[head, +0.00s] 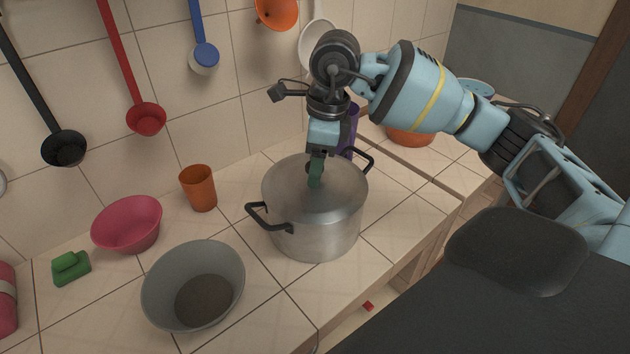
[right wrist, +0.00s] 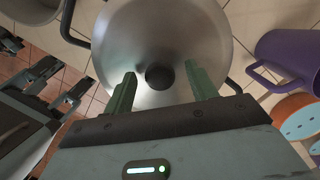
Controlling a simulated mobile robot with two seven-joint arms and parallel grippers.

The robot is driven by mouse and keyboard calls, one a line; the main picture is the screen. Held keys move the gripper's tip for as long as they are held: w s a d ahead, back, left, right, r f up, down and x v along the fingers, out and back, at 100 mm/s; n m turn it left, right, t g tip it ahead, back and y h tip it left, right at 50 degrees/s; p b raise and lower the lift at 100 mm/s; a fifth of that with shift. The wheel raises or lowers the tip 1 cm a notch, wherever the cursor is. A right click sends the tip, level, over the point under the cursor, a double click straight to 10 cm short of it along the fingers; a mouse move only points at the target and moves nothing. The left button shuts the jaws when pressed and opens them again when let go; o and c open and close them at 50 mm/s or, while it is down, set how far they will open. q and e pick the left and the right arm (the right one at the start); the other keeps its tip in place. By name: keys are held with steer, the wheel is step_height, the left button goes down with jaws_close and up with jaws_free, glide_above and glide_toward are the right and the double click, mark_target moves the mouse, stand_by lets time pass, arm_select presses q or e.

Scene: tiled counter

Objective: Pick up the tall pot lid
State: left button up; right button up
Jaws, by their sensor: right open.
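The tall pot (head: 318,232) is a silver metal pot with two black side handles, standing on the tiled counter. Its lid (head: 343,185) lies on top of it, a round metal lid. In the right wrist view the lid (right wrist: 160,40) shows a dark round knob (right wrist: 160,76) at its centre. My right gripper (head: 315,183) points down over the lid. In the right wrist view its two green fingers (right wrist: 158,88) are apart, with the knob between and slightly beyond their tips; contact cannot be told.
A grey bowl (head: 225,270), a pink bowl (head: 127,226), an orange cup (head: 199,188) and a green sponge-like item (head: 70,267) stand left of the pot. A purple mug (right wrist: 290,55) and an orange pot (head: 410,137) are behind it. Ladles hang on the wall.

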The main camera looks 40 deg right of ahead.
steer(key=c, duration=1.2)
jaws_close()
steer(key=shift+r, duration=0.9)
steer(key=shift+s+a+r, duration=0.1)
steer(key=shift+s+r, duration=0.05)
steer(key=shift+r, duration=0.3)
steer(key=shift+s+a+r, duration=0.1)
steer(key=shift+s+r, duration=0.05)
steer(key=shift+r, duration=0.3)
steer(key=s+a, duration=0.3)
steer(key=s, duration=0.4)
steer(key=s+a+r, duration=0.1)
steer(key=s+a, duration=0.2)
steer(key=s, duration=0.4)
steer(key=shift+r+b, duration=0.2)
steer(key=shift+b, duration=0.15)
steer(key=shift+a, duration=0.1)
